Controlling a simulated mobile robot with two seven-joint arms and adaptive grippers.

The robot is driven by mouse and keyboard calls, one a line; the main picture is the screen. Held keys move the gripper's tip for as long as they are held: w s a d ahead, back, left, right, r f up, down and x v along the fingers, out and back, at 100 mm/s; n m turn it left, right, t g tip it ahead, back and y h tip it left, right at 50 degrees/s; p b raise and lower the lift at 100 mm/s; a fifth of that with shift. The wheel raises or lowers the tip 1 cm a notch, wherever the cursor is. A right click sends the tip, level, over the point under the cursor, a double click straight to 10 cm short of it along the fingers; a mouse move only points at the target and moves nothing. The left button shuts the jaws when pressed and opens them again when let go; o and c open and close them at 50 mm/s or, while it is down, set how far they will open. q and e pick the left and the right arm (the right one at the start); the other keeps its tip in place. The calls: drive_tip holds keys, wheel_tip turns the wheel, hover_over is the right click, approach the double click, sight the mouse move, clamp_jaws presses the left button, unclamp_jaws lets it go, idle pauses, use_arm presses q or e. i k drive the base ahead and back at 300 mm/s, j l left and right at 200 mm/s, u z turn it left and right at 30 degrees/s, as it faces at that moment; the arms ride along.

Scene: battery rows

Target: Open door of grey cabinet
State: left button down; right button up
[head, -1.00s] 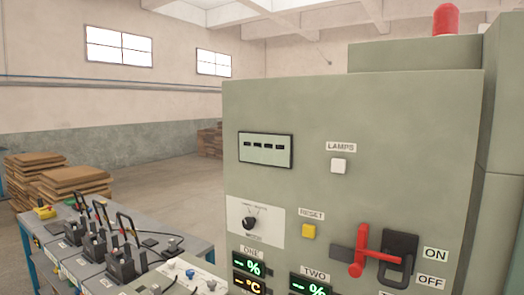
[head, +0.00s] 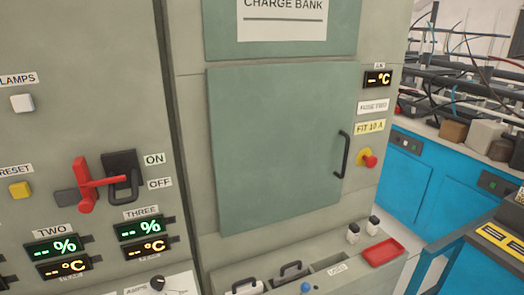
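The grey-green cabinet (head: 190,78) fills the left and middle of the head view. Its flat door (head: 275,150) sits below a "CHARGE BANK" sign and looks shut. A black vertical handle (head: 343,155) is on the door's right side. Neither of my grippers shows in this view.
A red rotary switch (head: 84,185) with ON and OFF labels is on the left panel. A red and yellow button (head: 368,158) is just right of the handle. Below the door, a ledge holds a red tray (head: 384,252) and black-handled items. Blue benches (head: 440,195) stand at the right.

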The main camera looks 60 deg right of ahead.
sight(281, 133)
drive_tip(key=z, duration=1.95)
